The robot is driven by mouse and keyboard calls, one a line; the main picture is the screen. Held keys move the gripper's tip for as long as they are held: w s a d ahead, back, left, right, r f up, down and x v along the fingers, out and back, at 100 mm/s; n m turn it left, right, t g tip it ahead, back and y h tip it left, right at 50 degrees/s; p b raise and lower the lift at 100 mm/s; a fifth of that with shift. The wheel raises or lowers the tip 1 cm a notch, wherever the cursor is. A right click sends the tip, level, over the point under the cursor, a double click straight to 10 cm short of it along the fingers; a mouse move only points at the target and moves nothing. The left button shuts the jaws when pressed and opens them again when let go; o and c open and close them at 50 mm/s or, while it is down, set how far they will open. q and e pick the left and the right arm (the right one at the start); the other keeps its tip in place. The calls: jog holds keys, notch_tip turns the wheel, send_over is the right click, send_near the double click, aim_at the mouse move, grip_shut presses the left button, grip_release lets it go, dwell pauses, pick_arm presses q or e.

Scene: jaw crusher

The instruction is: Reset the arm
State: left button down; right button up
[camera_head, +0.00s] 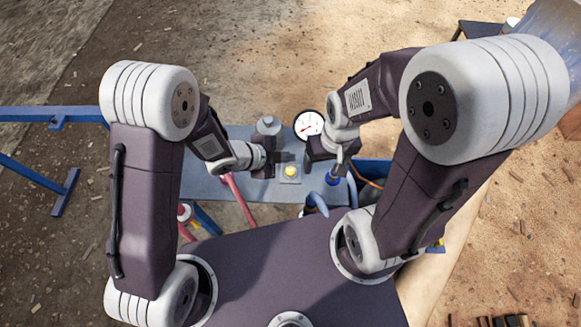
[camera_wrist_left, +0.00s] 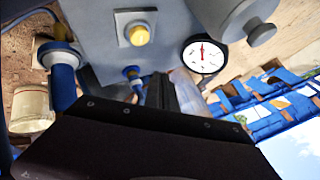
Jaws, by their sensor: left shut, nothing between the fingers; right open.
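My left gripper (camera_head: 287,158) reaches in from the left over the grey panel (camera_head: 205,183). Its fingers are shut and empty, beside the yellow button (camera_head: 291,171) on its pale square plate. In the left wrist view the shut fingers (camera_wrist_left: 165,95) are dark, and the button (camera_wrist_left: 138,34) shows beyond them, apart. My right gripper (camera_head: 340,163) hangs over the panel's right part, pointing down. It is open and holds nothing that I can see; its fingertips are small and partly hidden by its own body.
A round white gauge (camera_head: 308,124) and a grey cylindrical knob (camera_head: 268,125) stand at the panel's far side. A red bar (camera_head: 240,200) and blue pipes (camera_head: 317,203) lie on the near side. Blue rails (camera_head: 50,114) stand at left. Sandy ground lies beyond.

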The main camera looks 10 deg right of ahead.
dwell(0.3)
pick_arm(q)
jog(key=w+a+r+n+t+p, duration=0.1)
jog(key=w+a+r+p, duration=0.15)
jog(key=r, duration=0.35)
jog(key=w+a+r+n+t+p, duration=0.1)
jog(key=w+a+r+t+p, duration=0.1)
jog(key=w+r+p, duration=0.3)
jog(key=w+a+r+n+t+y+p, duration=0.1)
jog(key=w+a+r+n+y, duration=0.15)
jog(key=a+r, duration=0.3)
jog(key=w+a+r+n+t+y+p, duration=0.1)
jog(key=a+r+n+t+y, duration=0.15)
jog(key=a+r, duration=0.35)
jog(key=s+a+n+g+y+p, duration=0.3)
jog(key=s+a+n, duration=0.5)
jog(key=a+n, duration=0.3)
jog(key=s+f+n+g, duration=0.2)
jog(key=s, duration=0.3)
jog(key=s+f+n+g+b, duration=0.1)
jog(key=s+f+n+g, duration=0.1)
jog(key=s, duration=0.4)
jog(key=shift+a+f+n+g, duration=0.2)
jog(key=shift+f+n+g, duration=0.05)
jog(key=shift+n+g, duration=0.5)
